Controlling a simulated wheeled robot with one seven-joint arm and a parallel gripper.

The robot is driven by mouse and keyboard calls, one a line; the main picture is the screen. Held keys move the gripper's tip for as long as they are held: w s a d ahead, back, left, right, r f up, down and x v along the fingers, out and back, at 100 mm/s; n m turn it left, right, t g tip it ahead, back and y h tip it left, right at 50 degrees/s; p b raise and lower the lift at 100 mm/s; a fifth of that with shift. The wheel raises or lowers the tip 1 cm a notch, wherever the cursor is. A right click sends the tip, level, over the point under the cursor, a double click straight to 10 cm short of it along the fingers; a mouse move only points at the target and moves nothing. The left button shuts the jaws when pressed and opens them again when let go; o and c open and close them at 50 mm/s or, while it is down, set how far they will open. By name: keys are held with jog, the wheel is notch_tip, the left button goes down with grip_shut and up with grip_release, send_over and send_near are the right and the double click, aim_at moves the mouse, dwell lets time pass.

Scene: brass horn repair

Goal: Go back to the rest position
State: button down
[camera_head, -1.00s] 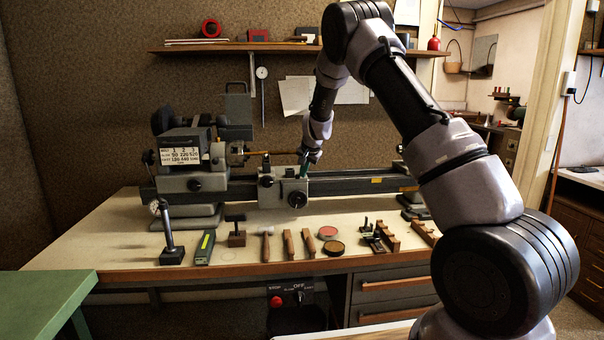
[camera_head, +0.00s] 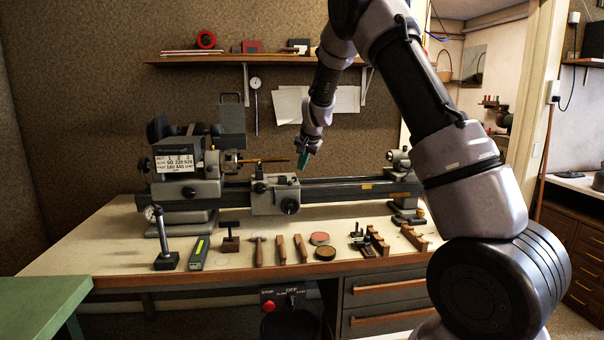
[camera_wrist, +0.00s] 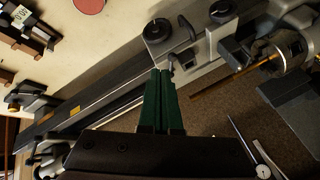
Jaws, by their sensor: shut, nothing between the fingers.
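My gripper (camera_head: 303,162) is shut with nothing between its green fingers. It hangs above the lathe (camera_head: 290,190), a little right of and above the carriage (camera_head: 276,196), and looks clear of it. In the wrist view the green fingers (camera_wrist: 162,90) lie side by side, with the carriage (camera_wrist: 183,35) beyond their tips. A thin brass rod (camera_head: 262,160) sticks out from the lathe's chuck (camera_head: 229,161) toward the gripper. The rod also shows in the wrist view (camera_wrist: 228,80).
A dial stand (camera_head: 163,240) stands at left. A shelf (camera_head: 230,60) and a hanging gauge (camera_head: 256,100) are on the wall behind. The air above the bench's front is clear.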

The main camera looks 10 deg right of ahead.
jog(key=shift+v, duration=0.8)
jog(key=shift+a, duration=0.15)
